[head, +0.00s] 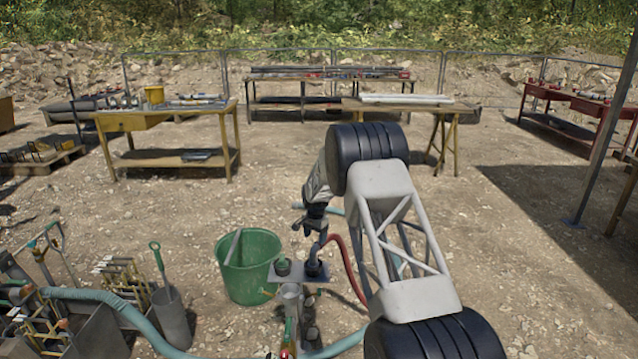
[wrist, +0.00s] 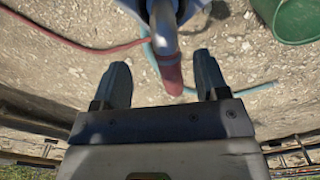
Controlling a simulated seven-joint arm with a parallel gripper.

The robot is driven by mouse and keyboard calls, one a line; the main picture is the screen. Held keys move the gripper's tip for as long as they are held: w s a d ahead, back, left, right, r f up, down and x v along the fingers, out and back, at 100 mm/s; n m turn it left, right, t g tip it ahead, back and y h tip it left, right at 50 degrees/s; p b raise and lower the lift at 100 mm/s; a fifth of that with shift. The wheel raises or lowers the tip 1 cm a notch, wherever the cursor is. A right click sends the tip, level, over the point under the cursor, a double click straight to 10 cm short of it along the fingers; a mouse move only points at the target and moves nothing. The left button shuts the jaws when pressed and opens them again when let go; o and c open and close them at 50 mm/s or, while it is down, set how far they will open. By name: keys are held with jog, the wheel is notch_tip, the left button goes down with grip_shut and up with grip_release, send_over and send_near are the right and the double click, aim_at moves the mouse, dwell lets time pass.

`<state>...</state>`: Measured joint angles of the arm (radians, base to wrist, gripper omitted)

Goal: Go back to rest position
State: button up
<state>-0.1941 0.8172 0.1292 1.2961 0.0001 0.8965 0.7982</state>
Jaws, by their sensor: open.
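My gripper (head: 312,226) hangs at the end of my arm in the middle of the head view, just above a small pump-like stand (head: 292,272) with two dark round fittings. A grey curved pipe end (head: 323,241) rises from the right fitting close under the fingers. In the wrist view my gripper (wrist: 162,66) has its two dark fingers wide apart. A grey pipe with a red sleeve (wrist: 170,72) shows in the gap between them. I cannot tell how far below the fingers it lies, but neither finger appears to touch it.
A green bucket (head: 249,280) stands left of the stand. A red hose (head: 344,262) and teal hoses (head: 120,303) run on the ground. Tools and a grey cylinder (head: 171,317) stand at lower left. Workbenches (head: 165,124) are farther back. Gravel right of my arm is clear.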

jog(key=s+d+r+n, duration=0.1)
jog(key=s+d+r, duration=0.4)
jog(key=r, duration=0.5)
jog(key=s+d+r+n, duration=0.1)
jog(key=s+d+r, duration=0.1)
jog(key=s+r, duration=0.65)
jog(key=s+d+r+n+t, duration=0.1)
jog(key=s+d+r, duration=0.2)
jog(key=s+r, duration=0.55)
jog(key=s+d+r, duration=0.4)
jog(key=s+r, duration=0.3)
jog(key=s, duration=0.3)
jog(key=s+d+r+n+t, duration=0.1)
jog(key=s+d+r, duration=0.15)
jog(key=s, duration=0.85)
jog(key=s+d+r+n, duration=0.1)
jog(key=s+d+r, duration=0.15)
jog(key=s, duration=0.85)
jog(key=s+d+f+n, duration=0.1)
jog(key=s+f, duration=0.1)
jog(key=s, duration=0.8)
jog(key=s+d+f, duration=0.1)
jog(key=s, duration=1)
jog(key=shift+s+f+n+t, duration=0.2)
jog(key=shift+f+n+t, duration=0.1)
jog(key=shift+f+n, duration=0.1)
